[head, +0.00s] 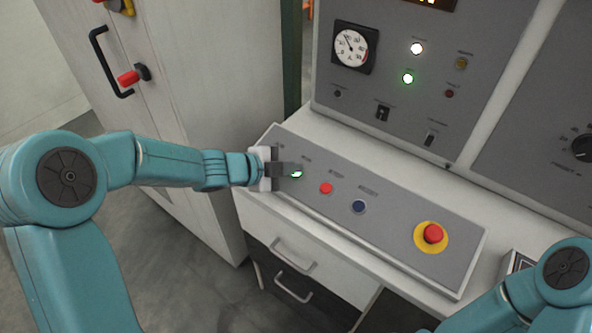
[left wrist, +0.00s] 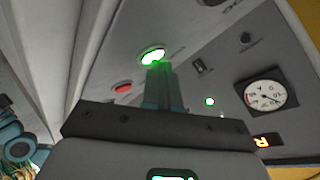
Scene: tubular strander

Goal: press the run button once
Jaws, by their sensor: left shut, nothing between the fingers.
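The run button (head: 297,174) is a green-lit button at the left end of the sloped grey control panel (head: 390,235), under a small label. In the left wrist view the lit green button (left wrist: 152,54) shows just beyond the fingertips. My left gripper (head: 298,168) is shut and empty, with its fingertips at the button and partly covering it. It also shows in the left wrist view (left wrist: 160,68). I cannot tell whether the tips touch the button. My right gripper is out of view; only part of the right arm shows at the lower right.
To the right on the panel are a red button (head: 326,188), a blue button (head: 359,206) and a red emergency stop (head: 432,234) on a yellow ring. Behind stands an upright panel with a dial gauge (head: 351,47) and a lit green lamp (head: 408,78). A cabinet (head: 205,90) stands left.

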